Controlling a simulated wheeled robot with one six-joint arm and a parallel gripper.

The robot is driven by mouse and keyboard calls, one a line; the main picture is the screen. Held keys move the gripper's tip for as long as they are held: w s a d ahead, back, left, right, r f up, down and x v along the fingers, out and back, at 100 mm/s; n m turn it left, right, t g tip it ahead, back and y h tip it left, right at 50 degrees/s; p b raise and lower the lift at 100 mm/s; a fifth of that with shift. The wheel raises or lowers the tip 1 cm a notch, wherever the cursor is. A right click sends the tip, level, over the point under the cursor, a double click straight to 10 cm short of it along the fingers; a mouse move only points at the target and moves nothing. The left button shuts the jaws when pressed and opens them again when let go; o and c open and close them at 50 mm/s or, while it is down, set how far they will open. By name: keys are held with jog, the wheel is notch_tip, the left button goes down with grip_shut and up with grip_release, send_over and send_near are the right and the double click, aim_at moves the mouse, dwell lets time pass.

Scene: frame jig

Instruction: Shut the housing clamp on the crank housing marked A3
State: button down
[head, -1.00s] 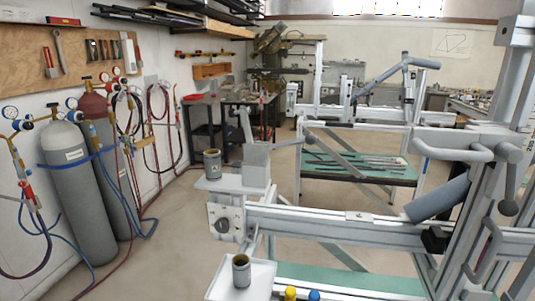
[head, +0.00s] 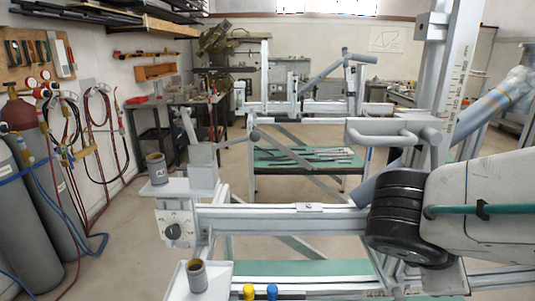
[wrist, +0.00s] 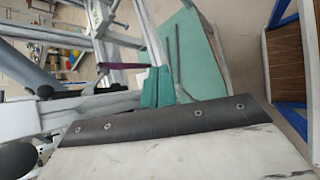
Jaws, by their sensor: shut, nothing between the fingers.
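The near frame jig has a long pale rail (head: 285,220) across the middle and a tall upright post (head: 436,90) at right. A grey looped handle (head: 385,137) sticks out from the post. No A3 mark is readable, and I cannot tell which part is the housing clamp; my arm covers part of the rail's right end. In the wrist view my gripper (wrist: 158,88) shows as two teal fingers, together and empty, with jig bars behind them. It does not show in the head view.
Two small cups, one on an upper plate (head: 157,168) and one on a lower plate (head: 197,277), stand at left. Blue and yellow knobs are at the bottom. A second jig stands behind over a green shelf. Gas cylinders line the left wall; open floor lies between.

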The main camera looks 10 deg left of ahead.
aim_at(236, 141)
jog(key=w+a+r+n+t+y, duration=0.25)
jog(key=a+n+t, duration=0.25)
jog(key=a+n, duration=0.3)
jog(key=w+a+r+n+t+y, duration=0.1)
jog(key=w+a+n+t, duration=0.35)
jog(key=a, duration=0.65)
jog(key=s+a+r+n+t+y, duration=0.1)
jog(key=s+a+n+y, duration=0.2)
jog(key=a+n, duration=0.3)
jog(key=s+a+r+n+t+y, duration=0.1)
jog(key=s+a+n+t+y, duration=0.1)
jog(key=a+n+y, duration=0.3)
jog(key=s+a+n, duration=0.1)
jog(key=a, duration=0.2)
jog(key=shift+a+n, duration=0.3)
jog(key=shift+n, duration=0.05)
jog(key=shift+w+r+y, duration=0.1)
jog(key=shift+y, duration=0.15)
jog(key=w+a+r, duration=0.1)
jog(key=w+r, duration=0.1)
jog(key=w, duration=0.3)
jog(key=w+a+r, duration=0.2)
jog(key=w, duration=0.3)
jog(key=shift+a+r, duration=0.15)
jog(key=shift+a, duration=0.1)
